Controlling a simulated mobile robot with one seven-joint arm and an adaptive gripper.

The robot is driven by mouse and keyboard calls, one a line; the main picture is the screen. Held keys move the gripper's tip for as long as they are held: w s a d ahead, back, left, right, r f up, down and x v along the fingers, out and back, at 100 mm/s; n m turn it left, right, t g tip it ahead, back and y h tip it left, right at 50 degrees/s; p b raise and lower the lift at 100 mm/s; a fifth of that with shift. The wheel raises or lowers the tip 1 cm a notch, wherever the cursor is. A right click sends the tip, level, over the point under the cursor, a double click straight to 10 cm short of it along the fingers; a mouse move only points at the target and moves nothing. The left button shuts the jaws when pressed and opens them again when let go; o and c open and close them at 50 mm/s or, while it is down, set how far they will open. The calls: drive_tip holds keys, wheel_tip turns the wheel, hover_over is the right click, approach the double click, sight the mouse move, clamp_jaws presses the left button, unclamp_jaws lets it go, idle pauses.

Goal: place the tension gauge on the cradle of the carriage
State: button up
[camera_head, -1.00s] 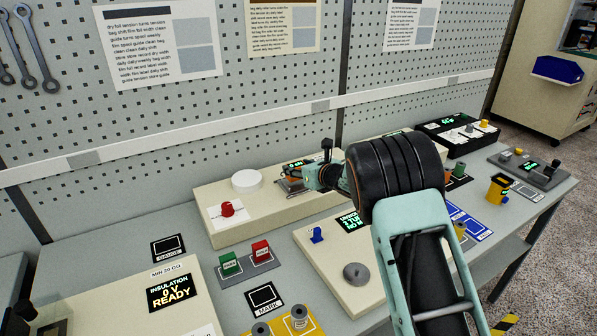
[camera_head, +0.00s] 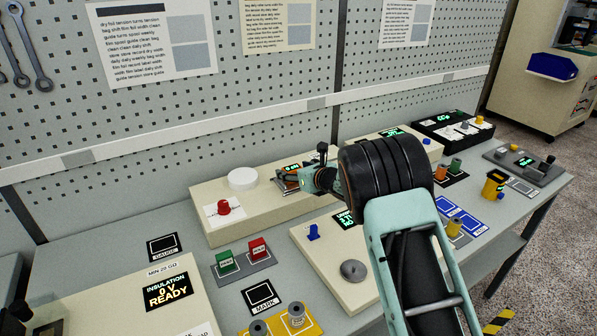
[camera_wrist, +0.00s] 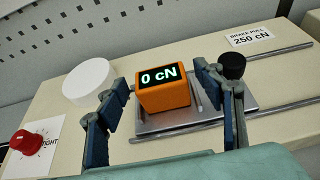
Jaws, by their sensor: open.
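The tension gauge is an orange box with a dark screen reading 0 cN in green (camera_wrist: 163,92). It also shows, partly hidden by my gripper, in the head view (camera_head: 291,173). It sits on the grey metal plate of the carriage (camera_wrist: 157,124), seemingly upright and within the raised cradle edges; its exact seating is hard to see. My gripper (camera_wrist: 161,84) is open, with one finger on each side of the gauge and visible gaps between. A black knob (camera_wrist: 232,66) stands on the carriage behind the right finger.
The carriage lies on rails (camera_wrist: 292,108) along a beige bench unit (camera_head: 225,222). A white round disc (camera_wrist: 90,82) and a red knob (camera_wrist: 24,141) are to its left. A label reads BRAKE PULL 250 cN (camera_wrist: 251,36). A pegboard wall stands behind.

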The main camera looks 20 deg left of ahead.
drive_tip(key=shift+r, duration=0.2)
drive_tip(key=b+v, duration=0.2)
drive_tip(key=v, duration=1)
